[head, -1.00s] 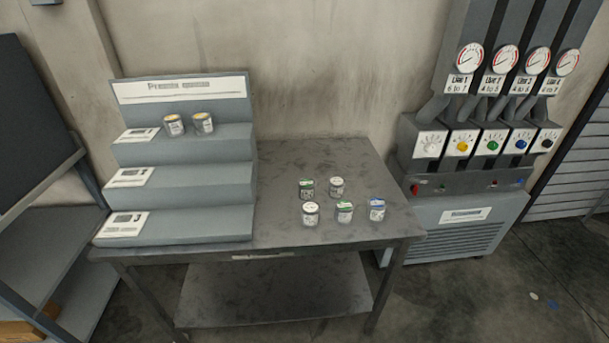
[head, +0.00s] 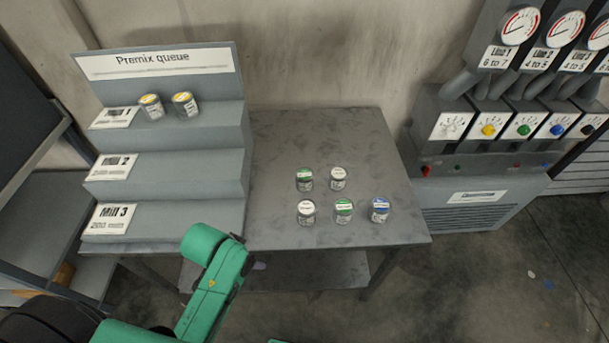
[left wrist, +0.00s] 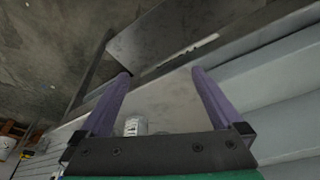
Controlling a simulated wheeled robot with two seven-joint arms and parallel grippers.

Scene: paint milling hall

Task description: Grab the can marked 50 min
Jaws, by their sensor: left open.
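Several small cans stand upright on the grey table in the head view: green-lidded (head: 304,181), white-lidded (head: 338,180), white-lidded (head: 306,213), green-lidded (head: 343,212) and blue-lidded (head: 380,211). Two yellow-lidded cans (head: 151,108) (head: 185,106) stand on the top step of the rack. The can labels are too small to read, so I cannot tell which is marked 50 min. My left gripper (left wrist: 160,73) is open and empty in the left wrist view. A pale can (left wrist: 135,126) shows beyond its purple fingers, partly hidden by the palm. My right gripper is not in view.
The stepped Premix queue rack (head: 165,165) fills the left of the table (head: 290,140); its lowest sign (head: 110,218) reads Mill 3. The table is bare behind the loose cans. A machine with gauges and coloured knobs (head: 490,125) stands at the right.

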